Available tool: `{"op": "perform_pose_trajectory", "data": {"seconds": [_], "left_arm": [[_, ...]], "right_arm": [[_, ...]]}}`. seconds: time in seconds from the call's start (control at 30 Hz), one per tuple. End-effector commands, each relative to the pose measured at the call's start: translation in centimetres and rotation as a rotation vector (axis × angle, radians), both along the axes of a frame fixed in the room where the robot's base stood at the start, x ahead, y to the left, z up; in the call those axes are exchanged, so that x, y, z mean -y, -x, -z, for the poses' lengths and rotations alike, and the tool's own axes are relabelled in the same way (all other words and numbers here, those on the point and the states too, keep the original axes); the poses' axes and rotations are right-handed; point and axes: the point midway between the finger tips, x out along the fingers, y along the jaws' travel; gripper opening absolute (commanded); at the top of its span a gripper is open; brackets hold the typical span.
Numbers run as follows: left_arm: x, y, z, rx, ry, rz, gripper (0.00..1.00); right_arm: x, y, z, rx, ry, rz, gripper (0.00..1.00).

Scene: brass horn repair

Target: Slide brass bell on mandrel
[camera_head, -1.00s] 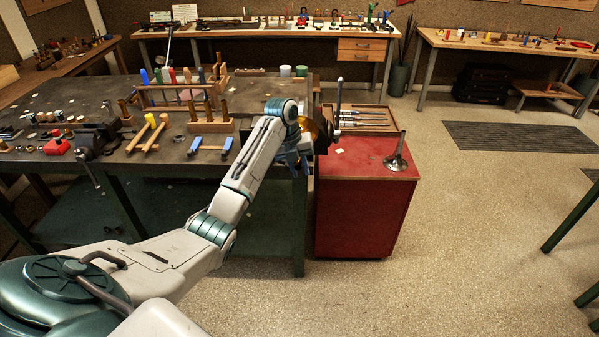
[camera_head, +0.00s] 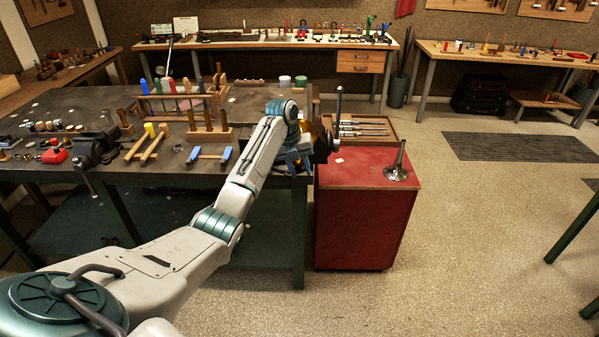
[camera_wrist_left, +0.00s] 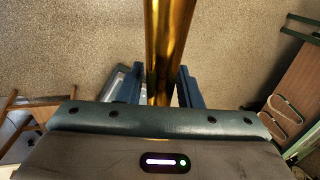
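The brass bell's tube (camera_wrist_left: 169,45) runs up the middle of the left wrist view, between the two blue fingers of my left gripper (camera_wrist_left: 163,88). The fingers appear to be closed on it. In the head view my left gripper (camera_head: 293,160) is at the right front corner of the dark bench, and my arm hides much of it. A small brass patch shows just behind it. A dark fixture with an upright handle (camera_head: 338,118) stands beside it. I cannot make out the mandrel there or whether the bell touches it. My right gripper is out of view.
A red cabinet (camera_head: 362,225) stands right of the bench, with a tool tray (camera_head: 362,141) and an upright flared steel piece (camera_head: 397,163) on top. A wooden tool rack (camera_head: 185,98) and mallets (camera_head: 150,147) lie on the bench (camera_head: 75,103).

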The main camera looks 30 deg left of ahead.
Motion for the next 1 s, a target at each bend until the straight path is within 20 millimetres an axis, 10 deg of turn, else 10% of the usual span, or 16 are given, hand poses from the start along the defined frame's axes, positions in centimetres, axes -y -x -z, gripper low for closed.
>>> {"op": "perform_pose_trajectory", "data": {"seconds": [0.47,0.73,1.0], "left_arm": [[-0.2,0.1,-0.5,0.0,0.0,0.0,0.48],[-1.2,0.7,-4.9,0.004,-0.001,-0.001,0.48],[-2.0,1.2,-9.5,-0.002,0.0,-0.001,0.48]], "right_arm": [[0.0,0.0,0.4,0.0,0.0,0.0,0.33],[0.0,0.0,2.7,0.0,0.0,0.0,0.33],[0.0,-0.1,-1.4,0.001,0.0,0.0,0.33]]}}
